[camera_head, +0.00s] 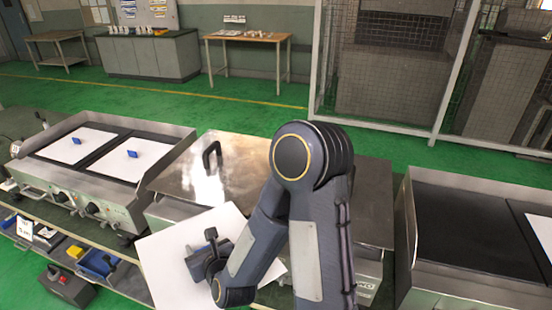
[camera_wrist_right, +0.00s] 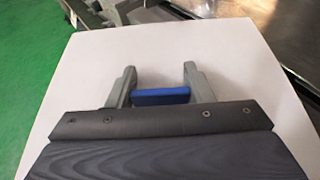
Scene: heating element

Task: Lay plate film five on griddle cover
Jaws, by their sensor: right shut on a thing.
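My right gripper (camera_wrist_right: 161,95) is shut on the blue tab of a white plate film (camera_wrist_right: 230,75), seen in the right wrist view. In the head view the same white film (camera_head: 165,260) is tilted in front of the covered griddle, and my right gripper (camera_head: 197,262) is over it, partly hidden by my arm. The griddle cover (camera_head: 240,175) is a flat metal lid with a black handle (camera_head: 212,155); it lies closed on the middle griddle, and my right arm hides part of it. My left gripper is not in view.
The left griddle (camera_head: 100,202) carries two white films (camera_head: 72,146) (camera_head: 125,162) with blue tabs. An open griddle (camera_head: 450,225) with a dark surface stands at right, with part of a white film at its edge. A shelf below holds tools and a blue bin (camera_head: 97,264).

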